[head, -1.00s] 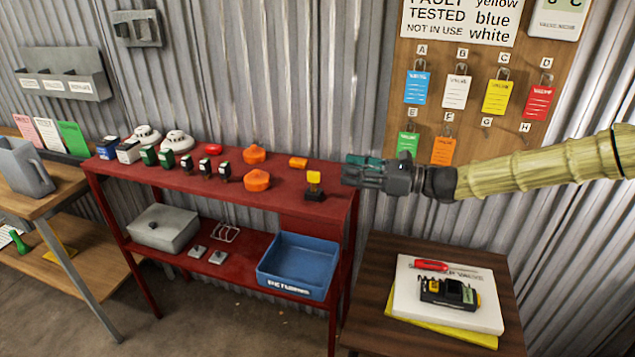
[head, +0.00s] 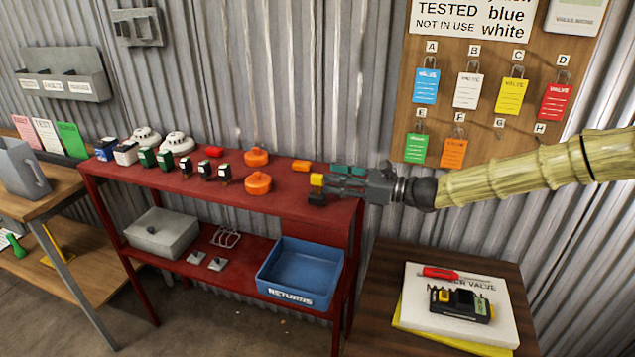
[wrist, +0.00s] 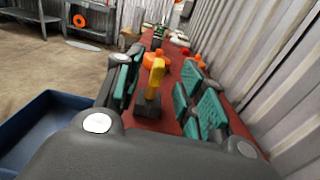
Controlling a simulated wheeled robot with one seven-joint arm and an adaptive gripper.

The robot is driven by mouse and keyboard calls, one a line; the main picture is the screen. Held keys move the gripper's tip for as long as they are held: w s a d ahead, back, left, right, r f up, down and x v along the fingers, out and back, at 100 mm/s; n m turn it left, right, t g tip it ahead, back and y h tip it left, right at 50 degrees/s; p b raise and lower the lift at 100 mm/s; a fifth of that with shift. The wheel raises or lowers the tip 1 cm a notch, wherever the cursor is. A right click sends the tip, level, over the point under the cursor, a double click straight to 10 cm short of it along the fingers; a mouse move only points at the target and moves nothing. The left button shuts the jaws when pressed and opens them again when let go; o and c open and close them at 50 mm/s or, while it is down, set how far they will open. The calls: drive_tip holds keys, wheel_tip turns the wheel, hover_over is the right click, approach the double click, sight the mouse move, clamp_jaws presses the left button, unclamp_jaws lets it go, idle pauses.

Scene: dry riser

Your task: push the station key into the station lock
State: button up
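A yellow upright piece, which looks like the station key (head: 317,180), stands on a small black block, which looks like the station lock (head: 317,198), near the right end of the red bench top. How deep the key sits in the block cannot be told. My gripper (head: 336,184) is level with the key, just to its right, pointing left along the bench. In the wrist view, the yellow key (wrist: 157,72) and black block (wrist: 147,103) show in the gap between the spread green-padded fingers. Neither finger visibly touches the key. The gripper is open and empty.
Orange caps (head: 258,183) and an orange block (head: 300,166) lie left of and behind the key. A blue returns tray (head: 300,272) is on the lower shelf. The corrugated wall runs close behind the bench. A wooden table (head: 385,290) stands at right.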

sight(318, 174)
drive_tip(key=shift+p+x, duration=0.7)
drive_tip(key=shift+x, duration=1.9)
drive_tip(key=shift+c, duration=0.4)
clamp_jaws()
